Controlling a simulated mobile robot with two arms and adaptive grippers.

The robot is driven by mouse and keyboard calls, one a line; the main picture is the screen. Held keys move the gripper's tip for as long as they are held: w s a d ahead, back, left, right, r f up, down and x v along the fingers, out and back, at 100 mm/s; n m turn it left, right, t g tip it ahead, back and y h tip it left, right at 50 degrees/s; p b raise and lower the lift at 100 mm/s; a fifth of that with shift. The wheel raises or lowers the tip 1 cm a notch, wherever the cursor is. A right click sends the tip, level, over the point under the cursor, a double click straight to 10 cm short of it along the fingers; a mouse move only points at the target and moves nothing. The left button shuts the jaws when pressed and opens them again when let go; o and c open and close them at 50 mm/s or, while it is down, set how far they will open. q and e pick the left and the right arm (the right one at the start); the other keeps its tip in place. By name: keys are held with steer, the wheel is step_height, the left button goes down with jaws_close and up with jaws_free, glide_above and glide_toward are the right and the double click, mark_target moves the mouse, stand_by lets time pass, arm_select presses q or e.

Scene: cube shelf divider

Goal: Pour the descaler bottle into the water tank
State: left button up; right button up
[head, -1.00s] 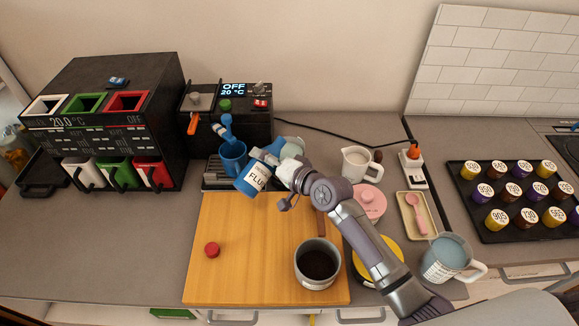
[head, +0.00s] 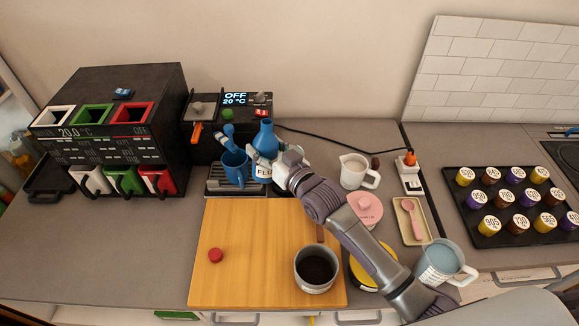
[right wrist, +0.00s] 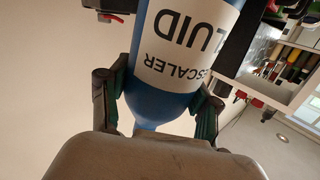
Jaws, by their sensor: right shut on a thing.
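The descaler bottle (head: 265,138) is blue with a white label and stands close to upright, neck up, in front of the small black machine. My right gripper (head: 276,160) is shut around its body; the right wrist view shows a finger on either side of the bottle (right wrist: 164,100), its label upside down there. No water tank is plainly marked. The small black machine (head: 233,142) has a grey lid with a knob (head: 199,106) on top at its left. A red cap (head: 215,255) lies on the wooden board. My left gripper is out of view.
A blue mug (head: 235,167) holding a blue item stands on the drip tray, left of the bottle. The board's left is mostly clear.

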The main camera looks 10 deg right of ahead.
mark_target(263, 145)
steer(key=shift+w+d+r+n+p, duration=0.1)
steer(key=shift+r+n+p, duration=0.2)
steer(key=shift+r, duration=0.55)
steer(key=shift+w+d+f+n+b, duration=0.1)
steer(key=shift+f+n+b, duration=0.45)
steer(key=shift+b, duration=0.4)
steer(key=shift+r, duration=0.2)
steer(key=shift+r+p, duration=0.3)
steer(key=shift+p, duration=0.3)
steer(key=shift+s+a+r+p, duration=0.65)
steer(key=shift+a+p, duration=0.1)
steer(key=shift+p, duration=0.1)
steer(key=shift+s+a+r, duration=0.55)
steer(key=shift+s+a, duration=0.1)
steer(key=shift+a, duration=0.1)
steer(key=shift+s+a+r, duration=0.55)
steer(key=shift+s+a, duration=0.1)
steer(key=shift+a, duration=0.1)
steer(key=shift+f, duration=0.1)
